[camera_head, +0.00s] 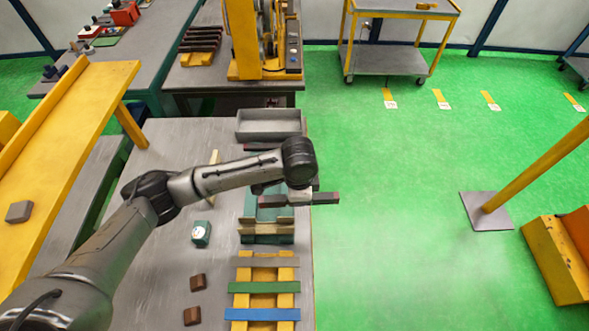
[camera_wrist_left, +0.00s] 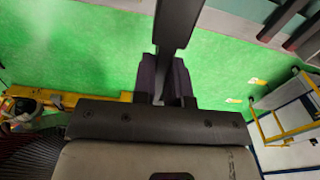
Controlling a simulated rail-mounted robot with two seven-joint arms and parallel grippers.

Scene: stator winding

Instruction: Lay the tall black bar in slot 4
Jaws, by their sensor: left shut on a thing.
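My left gripper (camera_head: 303,197) is shut on a long dark bar (camera_head: 326,198), which it holds level above the table's right edge. One end juts out over the green floor. In the left wrist view the black bar (camera_wrist_left: 178,25) runs up from between the two fingers (camera_wrist_left: 163,82). Below the gripper in the head view is a teal slotted fixture (camera_head: 284,212), partly hidden by the arm and bar. I cannot read slot numbers or tell which slot is 4. My right gripper is not in view.
A yellow rack (camera_head: 244,273) with grey, green and blue strips stands nearer on the table. A grey tray (camera_head: 270,136) is at the back. A small green box with a white dial (camera_head: 201,233) and two brown blocks (camera_head: 198,282) lie left of the rack.

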